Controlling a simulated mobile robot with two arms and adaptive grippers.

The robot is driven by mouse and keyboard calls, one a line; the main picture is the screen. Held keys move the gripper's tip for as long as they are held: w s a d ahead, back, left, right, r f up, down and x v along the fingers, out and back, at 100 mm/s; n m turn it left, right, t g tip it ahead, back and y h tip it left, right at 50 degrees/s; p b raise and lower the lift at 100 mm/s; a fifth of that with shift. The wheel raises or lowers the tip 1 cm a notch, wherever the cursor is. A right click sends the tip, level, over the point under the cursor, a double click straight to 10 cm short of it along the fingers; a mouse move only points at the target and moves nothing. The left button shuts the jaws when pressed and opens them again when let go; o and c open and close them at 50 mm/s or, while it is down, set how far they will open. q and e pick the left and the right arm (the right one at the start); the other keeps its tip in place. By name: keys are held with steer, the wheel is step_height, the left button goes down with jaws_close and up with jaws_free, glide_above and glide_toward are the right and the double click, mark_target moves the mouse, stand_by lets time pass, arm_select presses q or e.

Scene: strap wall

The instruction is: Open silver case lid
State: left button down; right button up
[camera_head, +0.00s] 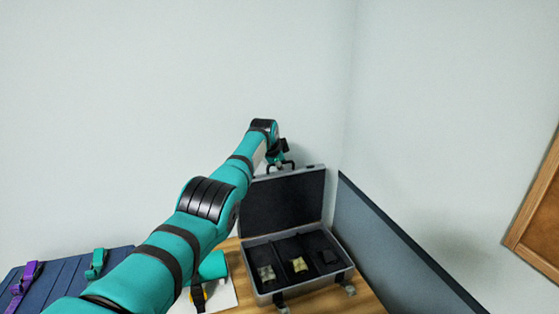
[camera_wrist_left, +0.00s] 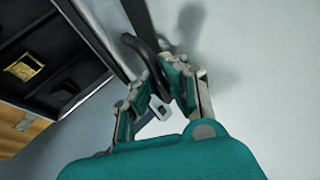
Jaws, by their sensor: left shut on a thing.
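The silver case (camera_head: 315,286) stands on the wooden table with its lid (camera_head: 285,203) raised, leaning back near upright. Its dark inside shows. My left gripper (camera_head: 279,155) is at the top edge of the lid, by the black handle (camera_head: 284,166). In the left wrist view my left gripper (camera_wrist_left: 158,78) is shut on the black handle (camera_wrist_left: 140,50), with its fingers on either side of it. The lid's edge runs along the left of that view. My right gripper is not in view.
Small items, one a gold block (camera_head: 299,264), lie in the case's compartments. A grey panel (camera_head: 390,240) stands close on the right. My left arm crosses over a blue slatted board (camera_head: 65,272) with purple and teal straps. Wall rises behind.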

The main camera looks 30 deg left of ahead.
arm_select(q)
steer(key=shift+w+r, duration=0.2)
steer(key=shift+r, duration=0.25)
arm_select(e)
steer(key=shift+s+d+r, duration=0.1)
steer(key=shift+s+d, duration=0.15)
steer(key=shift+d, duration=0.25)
arm_select(q)
steer(key=c, duration=1.5)
jaws_free()
steer(key=shift+s+d+r, duration=0.1)
steer(key=shift+o, duration=0.5)
steer(key=shift+s+d, duration=0.15)
steer(key=shift+s, duration=0.05)
steer(key=shift+f, duration=0.25)
steer(key=v, duration=1.2)
steer(key=shift+r, duration=0.15)
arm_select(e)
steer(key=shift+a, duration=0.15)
